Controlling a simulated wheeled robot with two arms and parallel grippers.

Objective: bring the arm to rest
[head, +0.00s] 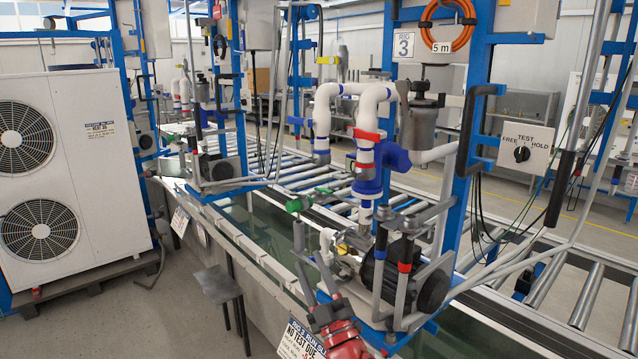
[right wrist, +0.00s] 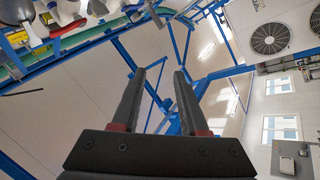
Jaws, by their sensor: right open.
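My right gripper (head: 313,236) is low in the middle of the head view, in front of the pump station marked 3. Its two dark fingers point up and stand apart. In the right wrist view the gripper (right wrist: 158,75) is open, with nothing between its fingers. My right arm (head: 346,346), red and grey, comes in from the bottom edge. A green-handled valve (head: 299,204) appears just above the fingertips; I cannot tell if they touch it. My left arm and gripper are not in view.
The pump motor (head: 377,272) and white pipes (head: 345,92) stand close right of the gripper. A hanging sign (head: 301,340) is near the wrist. A stool (head: 217,284) and a white fan unit (head: 75,170) stand left. Open floor (head: 135,315) lies between the fan unit and stool.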

